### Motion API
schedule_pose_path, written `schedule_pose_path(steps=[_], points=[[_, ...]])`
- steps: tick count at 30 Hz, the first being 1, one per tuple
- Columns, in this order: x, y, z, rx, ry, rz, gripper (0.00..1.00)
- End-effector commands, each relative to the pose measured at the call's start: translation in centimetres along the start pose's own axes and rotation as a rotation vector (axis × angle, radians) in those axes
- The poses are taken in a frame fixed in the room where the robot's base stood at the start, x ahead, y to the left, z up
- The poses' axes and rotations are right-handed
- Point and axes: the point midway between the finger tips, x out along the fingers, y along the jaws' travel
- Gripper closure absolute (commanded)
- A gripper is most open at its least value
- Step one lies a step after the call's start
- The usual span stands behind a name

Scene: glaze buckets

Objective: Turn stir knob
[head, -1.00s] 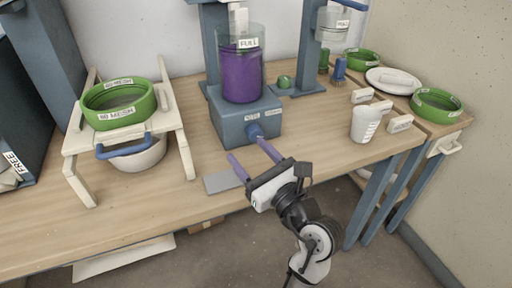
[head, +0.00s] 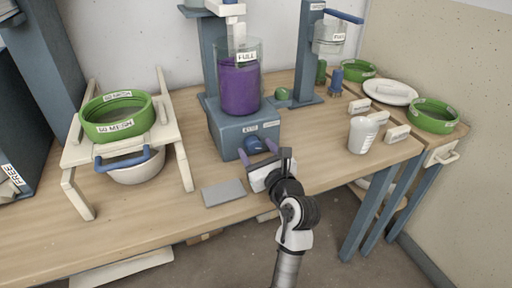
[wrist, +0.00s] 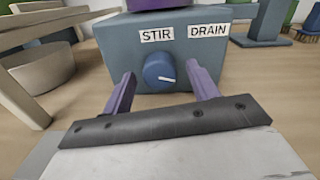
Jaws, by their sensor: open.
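The stir knob is a round blue knob (wrist: 160,71) with a white pointer mark, on the front of a blue-grey base box (wrist: 114,45). In the head view the knob (head: 252,145) is partly behind my gripper. My gripper (wrist: 163,82) is open, with its two purple fingers to either side of the knob; I cannot tell whether they touch it. A clear cylinder of purple glaze (head: 241,88), labelled FULL, stands on the box.
A grey plate (head: 224,192) lies on the table in front of the box. A white cup (head: 361,135) and small label blocks stand to the right. A rack (head: 184,160) with a green sieve (head: 117,116) over a white bowl (head: 136,168) stands to the left.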

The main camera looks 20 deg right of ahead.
Motion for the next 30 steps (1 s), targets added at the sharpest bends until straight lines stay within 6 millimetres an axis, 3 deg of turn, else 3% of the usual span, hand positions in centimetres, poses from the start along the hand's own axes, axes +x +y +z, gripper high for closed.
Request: schedule_pose_path(steps=[12,23,30], points=[[1.02,0.04,0.01,0.0,-0.001,0.0,0.41],[0.99,0.04,0.01,0.0,-0.001,0.0,0.85],[0.99,0.05,0.18,0.027,0.001,0.001,0.85]])
